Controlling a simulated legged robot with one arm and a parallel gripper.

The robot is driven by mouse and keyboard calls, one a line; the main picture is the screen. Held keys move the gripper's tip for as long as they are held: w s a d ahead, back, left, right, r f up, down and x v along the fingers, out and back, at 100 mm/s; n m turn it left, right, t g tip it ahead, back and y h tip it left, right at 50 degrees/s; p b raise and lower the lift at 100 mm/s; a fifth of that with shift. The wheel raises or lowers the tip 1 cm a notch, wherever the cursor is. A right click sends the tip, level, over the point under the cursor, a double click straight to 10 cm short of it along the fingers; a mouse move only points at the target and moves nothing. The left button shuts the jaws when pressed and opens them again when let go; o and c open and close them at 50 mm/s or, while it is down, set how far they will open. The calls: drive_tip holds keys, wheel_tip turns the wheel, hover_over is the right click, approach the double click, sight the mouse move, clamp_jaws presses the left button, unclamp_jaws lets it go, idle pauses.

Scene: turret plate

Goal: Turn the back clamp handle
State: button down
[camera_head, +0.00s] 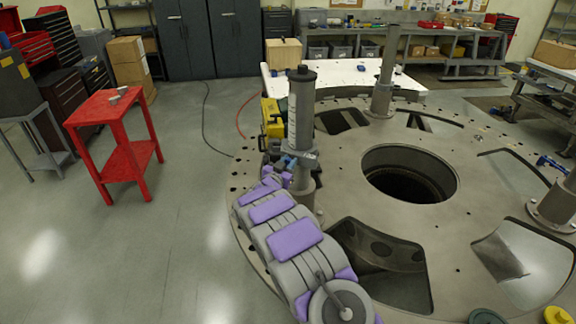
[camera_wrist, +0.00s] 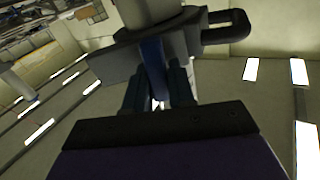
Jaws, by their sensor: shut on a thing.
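A dark-capped grey post (camera_head: 300,115) stands upright on the left edge of the large round turret plate (camera_head: 345,200). A grey clamp (camera_head: 301,154) sits low around this post. My gripper (camera_head: 283,167) is at the clamp's left side, at the end of my purple and grey arm. In the wrist view my gripper (camera_wrist: 156,85) is shut on a blue clamp handle (camera_wrist: 152,62), which runs up between the dark fingers to the grey clamp body (camera_wrist: 110,65). The fingers hide the handle's lower part. In the head view the arm hides most of the grip.
The plate has a wide central hole (camera_head: 408,174) and several cut-outs. Another post (camera_head: 385,75) stands at the back, and one (camera_head: 556,205) at the right, near a blue handle (camera_head: 551,163). A yellow object (camera_head: 272,118) stands behind the clamp. A red cart (camera_head: 115,140) stands left; the floor between is clear.

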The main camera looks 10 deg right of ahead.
drive_tip(key=m+b, duration=0.2)
drive_tip(key=b, duration=0.1)
drive_tip(key=m+b, duration=0.1)
drive_tip(key=m, duration=0.1)
drive_tip(key=shift+s+d+f, duration=0.1)
drive_tip(key=shift+s+f, duration=0.05)
drive_tip(key=shift+f, duration=0.15)
drive_tip(key=m+b, duration=0.1)
drive_tip(key=b, duration=0.1)
drive_tip(key=m+b, duration=0.3)
drive_tip(key=b, duration=0.1)
drive_tip(key=shift+s+d+f+m, duration=0.15)
drive_tip(key=shift+d+f+m, duration=0.1)
drive_tip(key=shift+m, duration=0.15)
drive_tip(key=m+b, duration=0.2)
drive_tip(key=b, duration=0.1)
drive_tip(key=m+b, duration=0.5)
drive_tip(key=b, duration=0.1)
drive_tip(key=shift+d+f+m, duration=0.1)
drive_tip(key=shift+f+m, duration=0.3)
drive_tip(key=shift+b, duration=0.35)
drive_tip(key=c, duration=1.1)
unclamp_jaws()
drive_tip(key=shift+o, duration=0.3)
drive_tip(key=shift+s+r, duration=0.1)
drive_tip(key=shift+s, duration=0.1)
